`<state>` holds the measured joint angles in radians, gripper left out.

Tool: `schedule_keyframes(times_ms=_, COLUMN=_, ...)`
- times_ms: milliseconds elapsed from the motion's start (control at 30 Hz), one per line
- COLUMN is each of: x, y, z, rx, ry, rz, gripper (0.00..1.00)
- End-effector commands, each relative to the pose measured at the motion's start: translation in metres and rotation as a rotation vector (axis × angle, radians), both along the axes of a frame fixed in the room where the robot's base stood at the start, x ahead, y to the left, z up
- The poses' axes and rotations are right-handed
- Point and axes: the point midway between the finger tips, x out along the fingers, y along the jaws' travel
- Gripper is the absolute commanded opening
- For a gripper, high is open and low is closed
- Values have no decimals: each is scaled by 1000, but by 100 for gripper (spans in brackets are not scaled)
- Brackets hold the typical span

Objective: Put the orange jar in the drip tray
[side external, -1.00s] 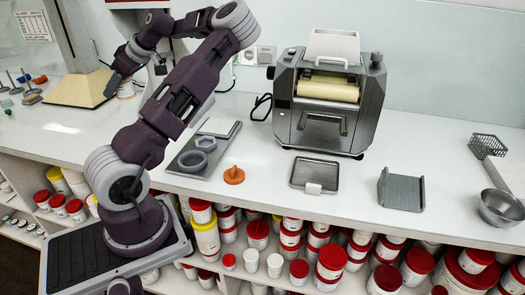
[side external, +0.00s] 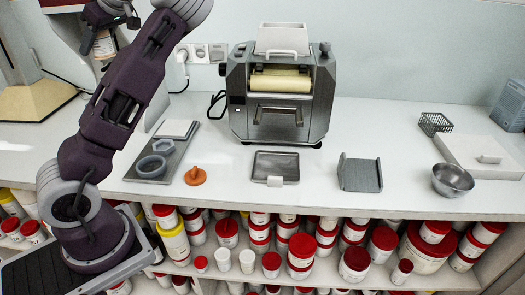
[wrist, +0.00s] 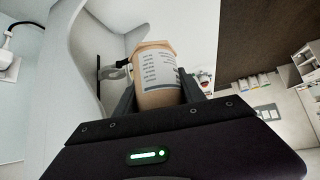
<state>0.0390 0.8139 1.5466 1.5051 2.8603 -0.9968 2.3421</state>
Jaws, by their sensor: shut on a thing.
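The orange jar (wrist: 157,75) is pale orange with a white printed label, and shows between my gripper's fingers in the wrist view. It also shows small, at the upper left of the side view (side external: 105,44). My gripper (wrist: 158,95) is shut on it, and the jar is up in the air at the left, well away from the mill. The drip tray (side external: 288,163) is a shallow dark metal tray with a pale tab at its front. It lies flat and empty on the white bench in front of the mill.
The grey mill (side external: 318,95) with cream rollers stands behind the tray. An orange stopper-like piece (side external: 195,176) and a flat tray with grey rings (side external: 185,148) lie left of it. A grey bracket (side external: 360,174) and metal bowl (side external: 453,180) stand to the right.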

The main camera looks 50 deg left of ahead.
Motion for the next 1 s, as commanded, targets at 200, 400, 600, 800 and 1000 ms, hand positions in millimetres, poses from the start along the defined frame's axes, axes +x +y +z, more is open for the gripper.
schedule_keyframes(times_ms=200, x=112, y=-56, z=0, rx=-2, ry=0, rz=-321, gripper=3)
schedule_keyframes(times_ms=400, x=215, y=-154, z=0, rx=-2, ry=0, rz=-680, gripper=3)
schedule_keyframes(times_ms=600, x=271, y=-251, z=0, rx=0, ry=-1, rz=-957, gripper=3)
schedule_keyframes(times_ms=800, x=293, y=-316, z=0, rx=1, ry=-2, rz=-1123, gripper=3)
schedule_keyframes(times_ms=1000, x=302, y=-358, z=0, rx=2, ry=-3, rz=-1226, gripper=3)
